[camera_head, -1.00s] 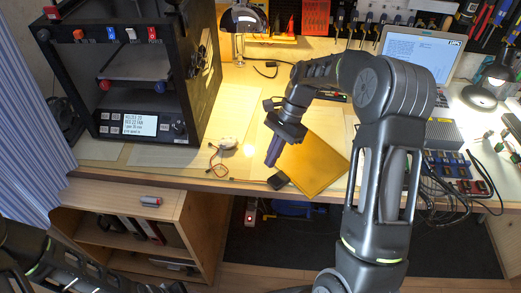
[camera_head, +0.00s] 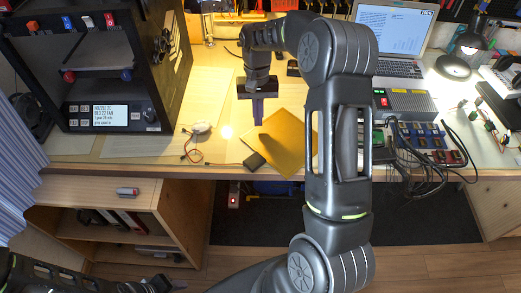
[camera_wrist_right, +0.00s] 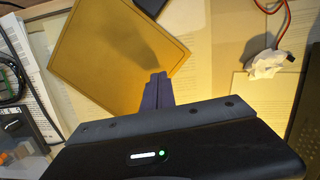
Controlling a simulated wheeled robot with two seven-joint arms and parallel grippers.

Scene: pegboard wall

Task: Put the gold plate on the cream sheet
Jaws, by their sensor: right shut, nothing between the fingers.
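The gold plate (camera_head: 285,145) lies flat near the table's front edge. It also shows in the right wrist view (camera_wrist_right: 118,60). My right gripper (camera_head: 258,121) is shut and empty, pointing down at the plate's far-left edge. In the right wrist view its fingertips (camera_wrist_right: 157,76) overlap the plate's near edge; I cannot tell whether they touch it. Pale cream sheets lie around the plate, one left of it in the head view (camera_head: 207,92); I cannot tell which one the task means. My left arm shows low at the left; its finger state is unclear near the gripper (camera_head: 158,284).
A small dark block (camera_head: 254,161) lies at the plate's front-left side. A black printer-like machine (camera_head: 100,75) stands at the left. A grey box (camera_head: 404,103), cables and a laptop (camera_head: 390,38) are to the right.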

